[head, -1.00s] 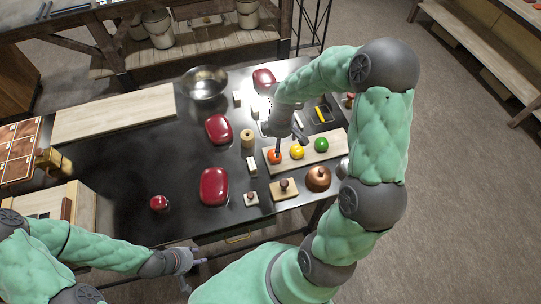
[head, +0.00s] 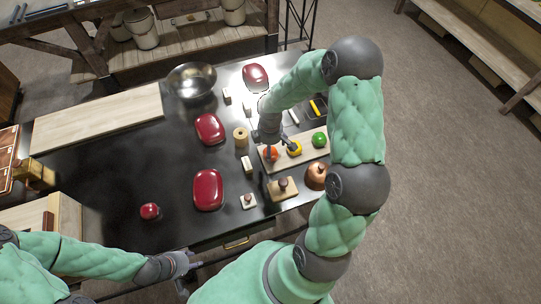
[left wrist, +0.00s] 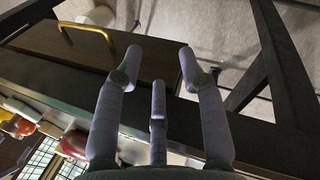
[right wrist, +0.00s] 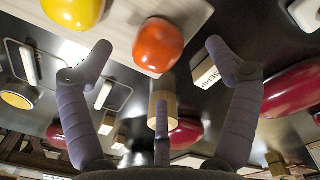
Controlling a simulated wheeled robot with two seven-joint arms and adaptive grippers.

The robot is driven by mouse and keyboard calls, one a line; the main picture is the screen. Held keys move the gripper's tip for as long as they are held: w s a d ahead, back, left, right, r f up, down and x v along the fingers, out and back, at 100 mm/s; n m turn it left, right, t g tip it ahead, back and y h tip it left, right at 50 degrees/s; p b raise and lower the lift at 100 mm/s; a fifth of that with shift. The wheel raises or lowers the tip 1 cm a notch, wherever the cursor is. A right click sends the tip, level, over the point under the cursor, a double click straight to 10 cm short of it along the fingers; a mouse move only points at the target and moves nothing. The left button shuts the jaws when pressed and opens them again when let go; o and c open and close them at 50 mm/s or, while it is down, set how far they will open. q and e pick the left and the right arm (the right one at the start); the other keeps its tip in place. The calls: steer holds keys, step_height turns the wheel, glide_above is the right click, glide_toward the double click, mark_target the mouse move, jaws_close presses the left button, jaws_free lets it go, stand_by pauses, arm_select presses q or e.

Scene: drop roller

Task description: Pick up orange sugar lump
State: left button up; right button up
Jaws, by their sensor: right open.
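The orange sugar lump (head: 271,154) is a round orange-red piece at the left end of a pale wooden board, partly hidden by my right gripper in the head view. In the right wrist view the lump (right wrist: 158,45) lies ahead, between the spread fingertips and apart from them.
A green lump (head: 319,139) sits at the board's (head: 306,149) right end. A copper pot (head: 316,175), a wooden block with a knob (head: 283,188) and a wooden cylinder (head: 241,137) stand close by. Red dishes (head: 208,189) lie left. The black tabletop (head: 120,165) is largely clear at left.

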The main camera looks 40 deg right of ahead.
steer(key=f, duration=0.5)
steer(key=shift+w+d, duration=0.1)
steer(key=shift+d, duration=0.15)
steer(key=c, duration=1.4)
